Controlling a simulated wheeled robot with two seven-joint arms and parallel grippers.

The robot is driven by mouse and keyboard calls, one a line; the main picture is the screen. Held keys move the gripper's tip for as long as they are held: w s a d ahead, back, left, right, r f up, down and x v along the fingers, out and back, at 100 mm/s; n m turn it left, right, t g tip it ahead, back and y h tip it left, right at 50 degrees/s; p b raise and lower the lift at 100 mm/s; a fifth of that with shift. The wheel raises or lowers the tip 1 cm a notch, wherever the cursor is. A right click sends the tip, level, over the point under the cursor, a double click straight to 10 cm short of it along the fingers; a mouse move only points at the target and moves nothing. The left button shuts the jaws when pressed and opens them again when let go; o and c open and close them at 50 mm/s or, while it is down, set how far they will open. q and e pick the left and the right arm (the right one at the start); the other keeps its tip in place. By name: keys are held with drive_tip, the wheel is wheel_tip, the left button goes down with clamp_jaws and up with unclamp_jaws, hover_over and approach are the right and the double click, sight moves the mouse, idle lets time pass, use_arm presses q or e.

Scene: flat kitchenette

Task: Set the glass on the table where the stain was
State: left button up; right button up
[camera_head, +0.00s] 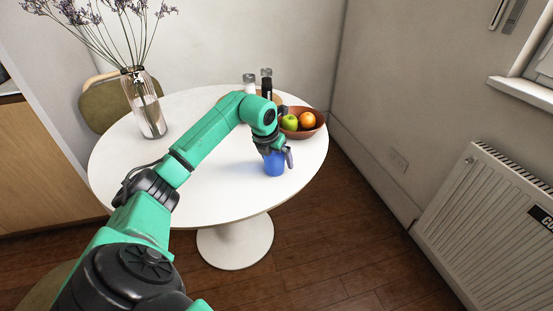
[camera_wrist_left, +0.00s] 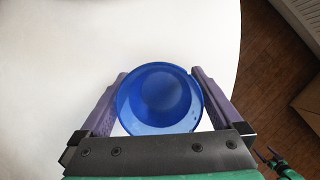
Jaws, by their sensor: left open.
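The blue glass (camera_head: 274,165) stands upright on the white round table (camera_head: 225,192), near its right front edge. In the left wrist view I look down into the glass (camera_wrist_left: 160,97). My left gripper (camera_head: 276,152) is at the glass from above. In the left wrist view, the fingers of the left gripper (camera_wrist_left: 158,100) are on either side of the glass, open, with the glass between them. No stain shows on the visible table top.
A fruit bowl (camera_head: 309,131) with apple and orange stands just behind the glass. Two shakers (camera_head: 266,82) stand at the back. A glass vase (camera_head: 145,104) with dried flowers is at the left. The table's front middle is clear.

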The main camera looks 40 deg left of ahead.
use_arm(q)
drive_tip(key=v, duration=1.1)
drive_tip(key=shift+r, duration=0.4)
drive_tip(key=shift+s+f, duration=0.1)
